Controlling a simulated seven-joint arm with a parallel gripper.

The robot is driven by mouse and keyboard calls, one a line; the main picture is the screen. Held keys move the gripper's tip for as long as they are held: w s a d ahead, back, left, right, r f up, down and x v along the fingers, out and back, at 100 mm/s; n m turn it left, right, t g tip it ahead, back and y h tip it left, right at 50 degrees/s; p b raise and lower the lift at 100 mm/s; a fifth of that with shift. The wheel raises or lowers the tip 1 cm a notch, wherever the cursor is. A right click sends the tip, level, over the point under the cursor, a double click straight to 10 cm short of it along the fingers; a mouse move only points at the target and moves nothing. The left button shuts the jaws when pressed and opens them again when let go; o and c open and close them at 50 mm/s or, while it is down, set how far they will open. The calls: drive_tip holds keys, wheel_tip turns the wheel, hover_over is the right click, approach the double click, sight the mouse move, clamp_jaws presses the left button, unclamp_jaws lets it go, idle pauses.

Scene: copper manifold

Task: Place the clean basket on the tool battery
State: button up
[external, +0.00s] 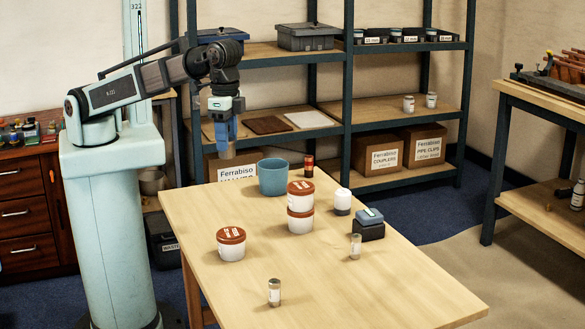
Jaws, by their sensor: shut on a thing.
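The tool battery (368,231) is a black block with a blue-grey top (370,215), lying on the right part of the wooden table. My gripper (227,152) is up at the table's far left, pointing down, left of and above a blue round tub (272,179). It is shut on a small greyish thing between its blue fingers, too small and covered to identify. I cannot tell which thing is the clean basket.
Two stacked white tubs with brown lids (300,222) stand mid-table; another lidded tub (231,246) is to their left. A white-capped jar (342,201), a dark red-topped container (309,166) and small jars (274,293) (356,246) stand around. The table's front right is clear.

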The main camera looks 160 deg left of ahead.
wheel_tip(320, 180, up, 2)
drive_tip(key=shift+r, duration=0.25)
drive_tip(key=w+a, duration=0.1)
drive_tip(key=n, duration=0.1)
hover_over(370, 213)
drive_tip(key=shift+f, duration=7.55)
drive_tip(key=shift+f, duration=0.15)
drive_tip(key=o, duration=1.1)
